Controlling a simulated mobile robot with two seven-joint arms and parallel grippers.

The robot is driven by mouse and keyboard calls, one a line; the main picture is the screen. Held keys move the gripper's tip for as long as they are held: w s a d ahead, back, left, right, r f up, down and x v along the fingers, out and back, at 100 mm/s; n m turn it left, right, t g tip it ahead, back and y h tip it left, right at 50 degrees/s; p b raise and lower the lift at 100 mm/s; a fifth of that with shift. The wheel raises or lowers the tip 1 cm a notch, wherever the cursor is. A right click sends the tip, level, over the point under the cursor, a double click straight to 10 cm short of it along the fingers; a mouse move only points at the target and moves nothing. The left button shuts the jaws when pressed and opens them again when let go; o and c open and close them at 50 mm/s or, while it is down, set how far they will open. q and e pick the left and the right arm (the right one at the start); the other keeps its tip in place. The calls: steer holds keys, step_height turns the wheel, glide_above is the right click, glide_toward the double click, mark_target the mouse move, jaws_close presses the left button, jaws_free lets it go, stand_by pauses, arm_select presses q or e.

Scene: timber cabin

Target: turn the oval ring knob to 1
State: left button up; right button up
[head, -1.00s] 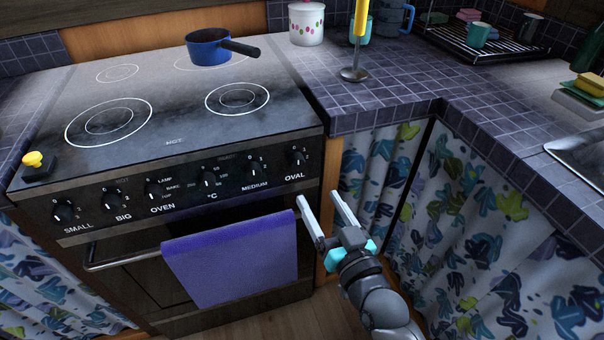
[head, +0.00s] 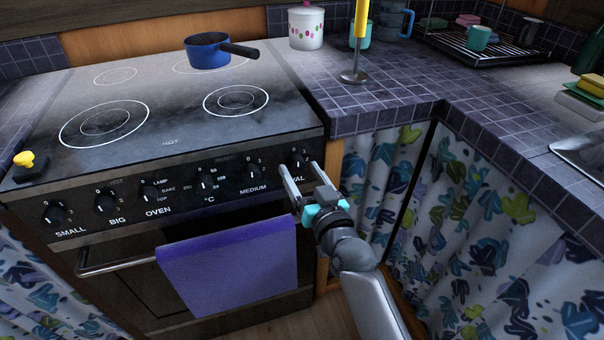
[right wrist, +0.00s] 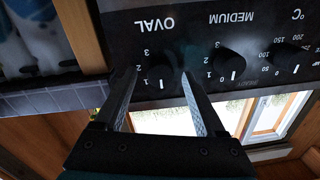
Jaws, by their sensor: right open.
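The oval ring knob (head: 297,157) is the rightmost black knob on the stove's front panel, above the partly hidden OVAL label. It also shows in the upside-down right wrist view (right wrist: 160,76), with 1, 2 and 3 printed beside it. Its white mark points to the bottom of that picture, away from the label; I cannot read a number there. My right gripper (head: 299,168) is open and empty. In the right wrist view its fingertips (right wrist: 159,72) appear on either side of the knob; I cannot tell whether they touch it. My left gripper is out of view.
The medium knob (head: 252,172) is just left of my right gripper. A purple towel (head: 228,262) hangs on the oven handle (head: 118,264). A blue pan (head: 207,52) stands on the hob. A patterned curtain (head: 385,170) hangs under the counter to the right.

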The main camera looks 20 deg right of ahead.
steer(key=shift+c, duration=0.3)
jaws_close()
stand_by(0.4)
steer(key=shift+m+p, duration=0.5)
steer(key=m+p, duration=0.2)
steer(key=m, duration=0.2)
steer(key=shift+m+p, duration=0.3)
steer(key=shift+p, duration=0.05)
steer(key=shift+m+p, duration=0.3)
steer(key=shift+m, duration=0.9)
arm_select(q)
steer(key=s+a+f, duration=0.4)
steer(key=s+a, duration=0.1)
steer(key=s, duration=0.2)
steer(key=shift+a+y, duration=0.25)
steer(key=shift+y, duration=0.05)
arm_select(e)
steer(key=shift+m, duration=0.9)
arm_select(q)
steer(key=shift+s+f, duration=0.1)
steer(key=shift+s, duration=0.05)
